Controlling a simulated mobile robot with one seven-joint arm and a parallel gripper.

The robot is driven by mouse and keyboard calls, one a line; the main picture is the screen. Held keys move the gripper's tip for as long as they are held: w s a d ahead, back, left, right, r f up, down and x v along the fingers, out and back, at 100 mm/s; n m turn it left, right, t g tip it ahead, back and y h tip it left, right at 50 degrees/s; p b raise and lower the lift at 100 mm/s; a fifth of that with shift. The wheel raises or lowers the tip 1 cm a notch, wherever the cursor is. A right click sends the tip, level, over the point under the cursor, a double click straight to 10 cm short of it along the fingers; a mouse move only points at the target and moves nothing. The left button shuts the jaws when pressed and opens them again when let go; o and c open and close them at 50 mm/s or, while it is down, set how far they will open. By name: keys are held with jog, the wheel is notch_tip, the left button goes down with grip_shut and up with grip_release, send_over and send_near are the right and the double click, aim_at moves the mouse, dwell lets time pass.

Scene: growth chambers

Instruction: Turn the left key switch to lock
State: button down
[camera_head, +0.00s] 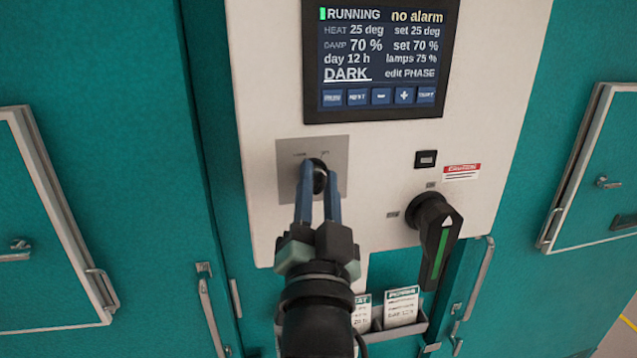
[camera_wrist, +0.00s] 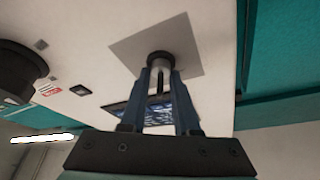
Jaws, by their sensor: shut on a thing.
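The left key switch (camera_head: 320,176) sits on a square grey plate (camera_head: 286,186) on the white control panel, below the screen. Small lettering above it is too small to read. My gripper (camera_head: 319,190) is in front of it, with its two blue fingers shut on the key. In the wrist view, the fingers of my gripper (camera_wrist: 159,88) reach up to the dark round key switch (camera_wrist: 159,58) and close on its pale barrel. The fingers partly hide the key, so I cannot tell its exact angle.
A black rotary handle (camera_head: 437,235) with a green stripe sticks out to the right of my gripper. A small black button (camera_head: 426,159) and a red caution label (camera_head: 462,172) are above it. The screen (camera_head: 380,60) reads RUNNING. A card holder (camera_head: 412,331) hangs below.

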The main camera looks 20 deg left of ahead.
jog(key=shift+f+n+b, duration=0.2)
jog(key=shift+n+b, duration=0.1)
jog(key=shift+b, duration=0.35)
jog(key=shift+d+f+n+y+b, duration=0.15)
jog(key=shift+n+y+b, duration=0.5)
jog(key=shift+b, duration=0.6)
jog(key=n+y+b, duration=0.1)
jog(key=n+b, duration=0.1)
jog(key=b, duration=0.1)
jog(key=n+y+b, duration=0.1)
jog(key=n+b, duration=0.2)
jog(key=b, duration=0.1)
jog(key=shift+f+g, duration=0.15)
jog(key=shift+g, duration=0.25)
jog(key=n+g+y+b, duration=0.1)
jog(key=n+b, duration=0.1)
jog(key=n+g+y+b, duration=0.1)
jog(key=n+b, duration=0.2)
jog(key=shift+y+b, duration=0.25)
jog(key=shift+b, duration=0.05)
jog(key=n+g+b, duration=0.1)
jog(key=n+b, duration=0.1)
jog(key=n+g+y+b, duration=0.1)
jog(key=n+b, duration=0.1)
jog(key=n, duration=0.1)
jog(key=shift+r+n+y, duration=0.25)
jog(key=shift+r+y, duration=0.05)
jog(key=shift+r, duration=0.1)
jog(key=c, duration=1)
grip_release()
